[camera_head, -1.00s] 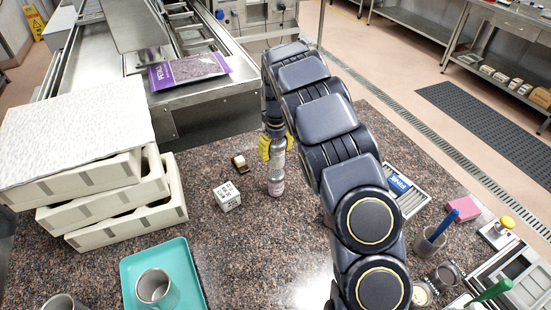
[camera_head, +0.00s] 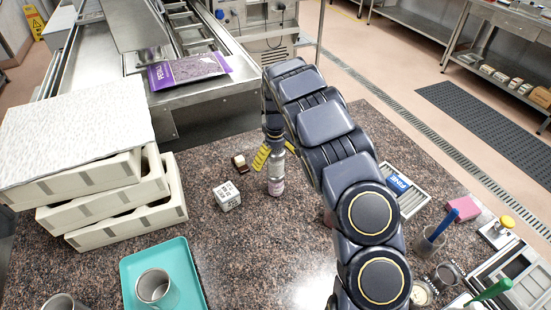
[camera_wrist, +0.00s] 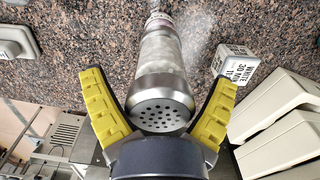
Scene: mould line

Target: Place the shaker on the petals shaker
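A clear-sided shaker (camera_head: 276,168) with a perforated metal lid stands upright on the speckled counter. Its pinkish, printed lower part (camera_head: 276,189) meets the counter; I cannot tell whether this is a separate shaker underneath. My gripper (camera_head: 275,152) is above and around the lid, its yellow fingers spread. In the wrist view, the shaker (camera_wrist: 161,55) lies between the open fingers of my gripper (camera_wrist: 163,85), with gaps on both sides. A purple pack (camera_head: 188,70) lettered as petals lies on the metal machine behind. No separate shaker labelled petals is clearly readable.
A white printed cube (camera_head: 227,195) and a small brown-and-white object (camera_head: 240,163) are left of the shaker. Stacked white moulds (camera_head: 100,190) and a teal tray (camera_head: 190,262) with a metal cup stand further left.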

